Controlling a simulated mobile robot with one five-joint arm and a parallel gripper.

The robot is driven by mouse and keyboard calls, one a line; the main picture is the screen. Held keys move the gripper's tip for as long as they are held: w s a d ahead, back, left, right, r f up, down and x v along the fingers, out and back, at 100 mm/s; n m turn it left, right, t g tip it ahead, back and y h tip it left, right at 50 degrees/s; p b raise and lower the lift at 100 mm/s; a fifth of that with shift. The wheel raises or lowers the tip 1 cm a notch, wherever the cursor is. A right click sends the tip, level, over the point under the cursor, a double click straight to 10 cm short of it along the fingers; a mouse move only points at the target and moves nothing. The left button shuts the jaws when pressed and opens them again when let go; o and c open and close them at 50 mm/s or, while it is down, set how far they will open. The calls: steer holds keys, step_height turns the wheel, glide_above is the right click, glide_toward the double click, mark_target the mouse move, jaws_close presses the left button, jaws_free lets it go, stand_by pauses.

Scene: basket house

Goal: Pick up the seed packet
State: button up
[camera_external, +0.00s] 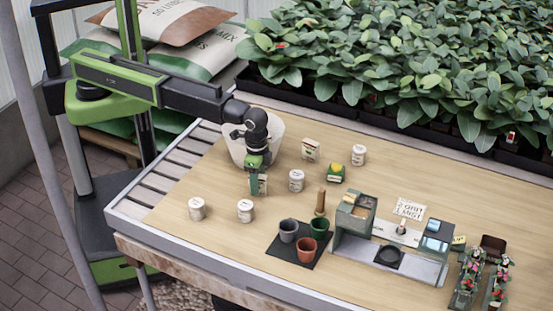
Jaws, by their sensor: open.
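A small upright packet (263,185), pale with green, stands on the wooden bench top directly under my gripper. It looks like a seed packet, but its print is too small to read. My gripper (257,174) points down over it and is open. The fingers overlap the packet in this view, and I cannot tell whether they touch it.
A white pot (237,147) stands just behind my gripper. White tins (296,180), (197,208), (245,210), (358,155) and a green-and-yellow item (335,173) stand around. Small pots sit on a dark mat (276,249). A till station (355,222) is at right; leafy trays (400,112) line the back.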

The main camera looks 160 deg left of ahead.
steer(key=shift+f, duration=0.8)
steer(key=shift+r, duration=0.2)
jaws_close()
steer(key=shift+r+p, duration=0.55)
steer(key=shift+p, duration=0.05)
step_height(320, 180, up, 4)
steer(key=p, duration=0.4)
steer(key=w+d+r+p, duration=0.1)
steer(key=d+r+p, duration=0.4)
steer(key=d, duration=0.6)
steer(key=shift+w+d+r+p, duration=0.25)
steer(key=shift+r+p, duration=0.15)
steer(key=shift+r, duration=0.05)
